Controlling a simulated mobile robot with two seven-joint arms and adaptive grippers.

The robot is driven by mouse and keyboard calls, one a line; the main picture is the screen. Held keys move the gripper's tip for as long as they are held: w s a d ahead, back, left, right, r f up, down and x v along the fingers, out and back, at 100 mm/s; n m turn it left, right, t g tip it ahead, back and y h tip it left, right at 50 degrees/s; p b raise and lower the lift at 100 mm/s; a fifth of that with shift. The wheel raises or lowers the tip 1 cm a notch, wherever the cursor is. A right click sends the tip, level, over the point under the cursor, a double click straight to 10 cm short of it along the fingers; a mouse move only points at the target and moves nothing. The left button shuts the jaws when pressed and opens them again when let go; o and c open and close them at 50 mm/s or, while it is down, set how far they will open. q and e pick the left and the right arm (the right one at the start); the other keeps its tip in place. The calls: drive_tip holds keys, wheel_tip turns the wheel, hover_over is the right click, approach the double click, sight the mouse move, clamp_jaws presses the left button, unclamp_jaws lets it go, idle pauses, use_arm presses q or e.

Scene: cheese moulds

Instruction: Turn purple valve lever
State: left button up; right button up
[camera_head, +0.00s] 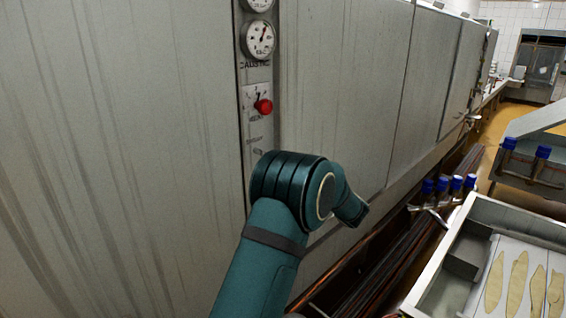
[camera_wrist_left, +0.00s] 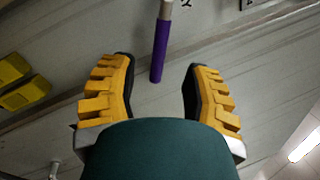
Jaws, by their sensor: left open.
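The purple valve lever (camera_wrist_left: 160,48) shows in the left wrist view as a thin purple bar with a pale metal part at its upper end. It stands out against a grey metal surface. My left gripper (camera_wrist_left: 159,68) is open, with one yellow, dark-edged finger on each side of the lever's free end. Both fingers appear apart from the lever. I cannot tell how deep the lever sits between them. In the head view I see a teal arm of mine, but no gripper and no purple lever.
A large grey cabinet wall (camera_head: 150,120) fills the head view's left, with a gauge (camera_head: 259,39) and a red knob (camera_head: 264,106). Yellow blocks (camera_wrist_left: 25,95) show left of the left gripper.

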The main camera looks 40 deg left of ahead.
use_arm(q)
drive_tip(key=shift+v, duration=2.55)
